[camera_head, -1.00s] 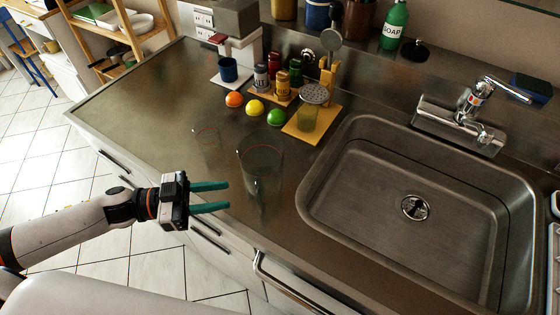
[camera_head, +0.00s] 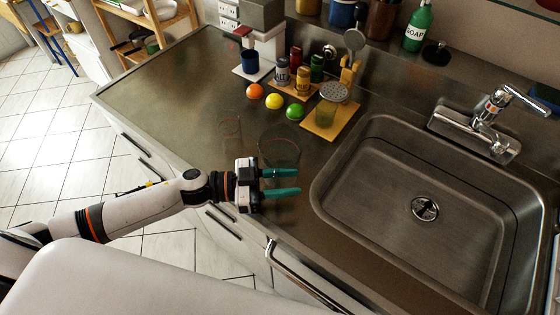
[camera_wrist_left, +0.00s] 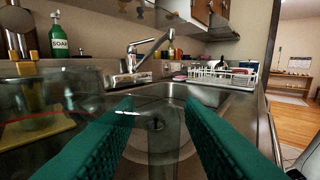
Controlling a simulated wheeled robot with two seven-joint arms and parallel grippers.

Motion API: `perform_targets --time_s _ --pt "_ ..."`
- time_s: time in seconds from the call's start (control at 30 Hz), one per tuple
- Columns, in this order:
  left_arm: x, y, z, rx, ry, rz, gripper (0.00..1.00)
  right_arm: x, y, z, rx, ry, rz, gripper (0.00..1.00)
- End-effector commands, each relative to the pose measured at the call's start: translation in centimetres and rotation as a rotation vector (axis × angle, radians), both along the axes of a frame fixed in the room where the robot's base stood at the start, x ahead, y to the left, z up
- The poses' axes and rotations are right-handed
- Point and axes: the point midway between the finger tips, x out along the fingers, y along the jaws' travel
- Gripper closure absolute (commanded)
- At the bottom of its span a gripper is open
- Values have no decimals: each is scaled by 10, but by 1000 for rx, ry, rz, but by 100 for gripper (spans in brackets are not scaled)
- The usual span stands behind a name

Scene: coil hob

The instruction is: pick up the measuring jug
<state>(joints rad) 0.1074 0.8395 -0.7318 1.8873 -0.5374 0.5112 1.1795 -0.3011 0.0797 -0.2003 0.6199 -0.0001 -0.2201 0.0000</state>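The measuring jug (camera_head: 279,148) is a large clear vessel with a thin red line. It stands on the steel worktop left of the sink and is hard to see. My left gripper (camera_head: 299,182) is at its near side, fingers level and apart, pointing right. In the left wrist view the green fingers (camera_wrist_left: 160,135) are open, with a clear upright strip between them that looks like part of the jug. The jug's clear wall and red line (camera_wrist_left: 45,117) show at left. I cannot tell whether the fingers touch it. My right gripper is not in view.
A smaller clear glass (camera_head: 231,126) stands to the left of the jug. Orange, yellow and green (camera_head: 295,112) balls, spice jars and a grater on a board (camera_head: 322,130) are behind. The sink (camera_head: 425,207) is to the right. The worktop's left part is clear.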

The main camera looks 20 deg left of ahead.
Motion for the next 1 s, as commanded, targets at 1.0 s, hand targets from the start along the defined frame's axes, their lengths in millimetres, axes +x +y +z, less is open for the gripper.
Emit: perform_targets --time_s 1.0 --pt "0 1 40 3 -7 -2 100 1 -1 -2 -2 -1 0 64"
